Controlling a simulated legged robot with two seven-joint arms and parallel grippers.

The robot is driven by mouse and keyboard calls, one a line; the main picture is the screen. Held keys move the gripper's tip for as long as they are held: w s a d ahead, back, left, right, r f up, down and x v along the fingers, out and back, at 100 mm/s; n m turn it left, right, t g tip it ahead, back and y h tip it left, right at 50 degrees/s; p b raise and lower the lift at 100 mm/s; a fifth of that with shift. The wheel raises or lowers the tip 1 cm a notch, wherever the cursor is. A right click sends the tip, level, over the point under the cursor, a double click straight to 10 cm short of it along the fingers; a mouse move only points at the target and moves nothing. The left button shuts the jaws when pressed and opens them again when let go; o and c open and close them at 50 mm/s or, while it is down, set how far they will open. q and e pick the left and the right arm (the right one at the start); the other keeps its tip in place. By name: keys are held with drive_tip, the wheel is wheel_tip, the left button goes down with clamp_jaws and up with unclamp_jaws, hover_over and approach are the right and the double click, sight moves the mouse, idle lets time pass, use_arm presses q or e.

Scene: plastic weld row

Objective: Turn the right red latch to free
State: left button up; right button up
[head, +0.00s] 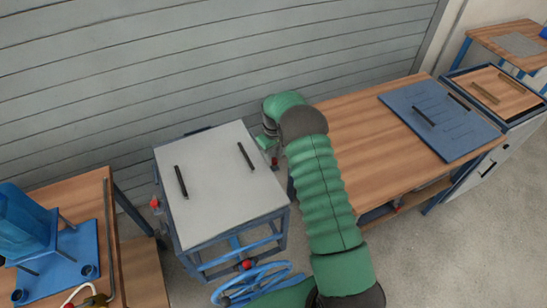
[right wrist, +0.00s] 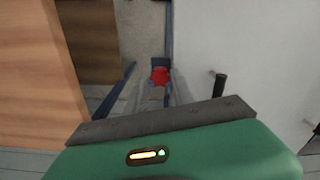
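The right red latch (head: 275,162) is on the right side of the white-topped cart (head: 215,190), beside my right gripper (head: 268,146). In the right wrist view the red latch (right wrist: 160,76) lies ahead, between the two grey fingers (right wrist: 160,92). The fingers are apart, and I cannot tell whether they touch it. Another red latch (head: 154,202) is on the cart's left side. My left gripper is out of view.
Two black handles (head: 181,182) stand on the cart's top. A wooden table (head: 355,135) is close on the right. A slatted wall (head: 180,70) is behind. A workbench (head: 75,190) is at left.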

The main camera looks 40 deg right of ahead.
sight(274, 159)
drive_tip(key=o, duration=0.3)
drive_tip(key=shift+f, duration=0.1)
wheel_tip(274, 159, up, 17)
drive_tip(key=shift+f+b, duration=0.15)
drive_tip(key=shift+b, duration=0.25)
drive_tip(key=s+a+f+t, duration=0.1)
drive_tip(key=s+a, duration=0.2)
drive_tip(key=a, duration=0.6)
drive_tip(key=s+a, duration=0.4)
drive_tip(key=a, duration=0.5)
drive_tip(key=s+a+f+t, duration=0.1)
drive_tip(key=s+a+f, duration=0.2)
drive_tip(key=s+a, duration=0.5)
drive_tip(key=s, duration=0.4)
drive_tip(key=shift+s+a+f+n+t, duration=0.15)
drive_tip(key=shift+s+f+n+t, duration=0.15)
drive_tip(key=shift+f+n, duration=0.1)
